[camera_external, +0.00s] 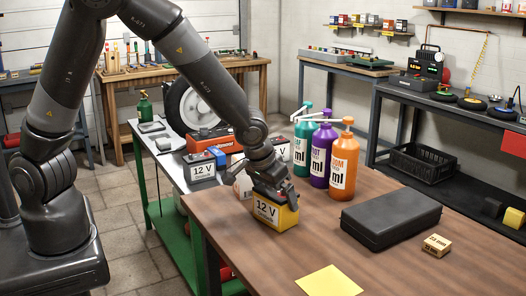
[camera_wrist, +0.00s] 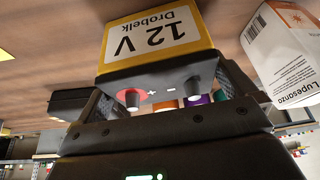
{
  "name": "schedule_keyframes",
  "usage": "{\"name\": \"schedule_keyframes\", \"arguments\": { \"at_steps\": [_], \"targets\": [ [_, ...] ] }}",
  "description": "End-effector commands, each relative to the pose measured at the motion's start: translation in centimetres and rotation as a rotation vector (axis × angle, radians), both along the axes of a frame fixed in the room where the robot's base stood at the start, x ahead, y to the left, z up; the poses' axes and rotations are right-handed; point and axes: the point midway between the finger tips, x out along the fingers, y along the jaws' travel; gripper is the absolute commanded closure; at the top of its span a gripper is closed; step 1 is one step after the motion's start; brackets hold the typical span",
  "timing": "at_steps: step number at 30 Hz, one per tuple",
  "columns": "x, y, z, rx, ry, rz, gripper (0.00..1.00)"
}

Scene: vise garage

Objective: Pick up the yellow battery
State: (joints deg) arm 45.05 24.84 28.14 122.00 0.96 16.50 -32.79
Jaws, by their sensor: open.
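The yellow battery (camera_external: 286,216), with a white "12 V" label, stands on the brown table near its left edge. My gripper (camera_external: 271,186) is right above it, fingers pointing down, and hides part of its top. In the wrist view the battery (camera_wrist: 152,38) appears upside down, with its dark top and two terminals, one ringed red, facing the camera. My open gripper (camera_wrist: 166,88) has one finger on each side of the battery's top. I cannot tell whether the fingers touch it.
A white box (camera_wrist: 282,52) is close beside one finger. A black case (camera_external: 391,218), a small wooden block (camera_external: 436,245) and a yellow sheet (camera_external: 329,282) lie on the brown table (camera_external: 240,240). Another 12 V battery (camera_external: 201,170) is on the bench at left.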

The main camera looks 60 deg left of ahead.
Motion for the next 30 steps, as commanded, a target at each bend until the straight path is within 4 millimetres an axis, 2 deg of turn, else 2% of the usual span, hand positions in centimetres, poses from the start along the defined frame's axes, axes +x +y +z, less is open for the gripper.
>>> {"name": "schedule_keyframes", "arguments": {
  "at_steps": [3,6,14,30],
  "targets": [
    [0.6,0.1,-1.4,0.001,0.001,0.000,0.00],
    [0.8,0.2,-1.9,0.000,0.000,0.001,0.00],
    [0.9,0.1,-2.0,-0.002,-0.001,-0.001,0.00],
    [0.9,0.1,-2.0,0.000,-0.001,-0.001,0.44]
  ]
}}
